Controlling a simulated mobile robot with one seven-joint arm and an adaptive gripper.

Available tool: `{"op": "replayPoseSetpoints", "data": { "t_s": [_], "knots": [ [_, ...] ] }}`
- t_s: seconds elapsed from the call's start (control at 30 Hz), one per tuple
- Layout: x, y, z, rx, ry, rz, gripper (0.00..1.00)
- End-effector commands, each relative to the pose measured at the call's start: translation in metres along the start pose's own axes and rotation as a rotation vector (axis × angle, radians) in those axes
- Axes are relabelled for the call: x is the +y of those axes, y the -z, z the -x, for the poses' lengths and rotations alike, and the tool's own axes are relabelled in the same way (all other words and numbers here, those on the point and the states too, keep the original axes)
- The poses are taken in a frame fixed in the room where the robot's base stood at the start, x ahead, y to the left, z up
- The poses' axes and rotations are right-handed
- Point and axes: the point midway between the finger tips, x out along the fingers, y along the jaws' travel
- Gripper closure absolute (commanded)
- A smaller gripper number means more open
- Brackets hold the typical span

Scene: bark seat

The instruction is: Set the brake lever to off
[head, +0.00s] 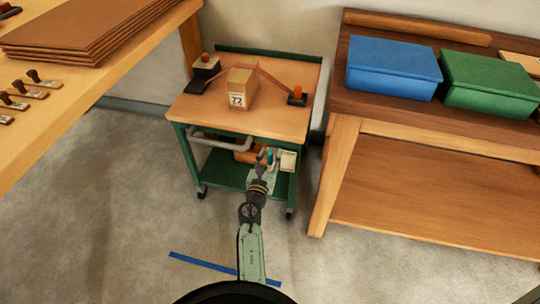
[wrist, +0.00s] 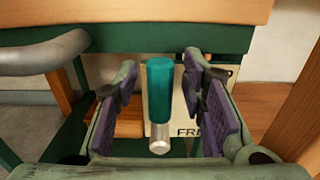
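The brake lever (wrist: 160,92) has a teal grip and a bare metal end. In the wrist view it stands between the two fingers of my gripper (wrist: 163,106), with a gap to the left finger and a smaller one to the right. My gripper is open. Behind the lever is a cream plate (wrist: 218,76) with lettering that starts "FRE"; the rest is hidden by the right finger. In the head view my gripper (head: 266,160) is at the cart's front, below its top, beside the cream plate (head: 288,160).
The green wheeled cart (head: 200,112) carries a box marked 72 (head: 242,88) with a strap over it. A grey handle bar (head: 218,143) is left of my gripper. A workbench (head: 345,150) with blue and green bins stands close on the right. The floor at left is clear.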

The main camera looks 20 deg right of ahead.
Motion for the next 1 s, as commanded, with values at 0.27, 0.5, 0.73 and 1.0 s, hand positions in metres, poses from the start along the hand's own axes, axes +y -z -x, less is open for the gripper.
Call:
{"op": "replayPoseSetpoints", "data": {
  "t_s": [0.27, 0.5, 0.73, 1.0],
  "knots": [
    [-0.0001, -0.0001, -0.0027, 0.000, 0.000, 0.000, 0.62],
    [-0.0001, -0.0002, -0.0024, 0.000, 0.000, 0.000, 0.77],
    [-0.0001, -0.0002, -0.0023, 0.000, 0.000, 0.000, 0.92],
    [0.0000, -0.0001, -0.0023, 0.000, 0.000, 0.000, 1.00]
  ]
}}
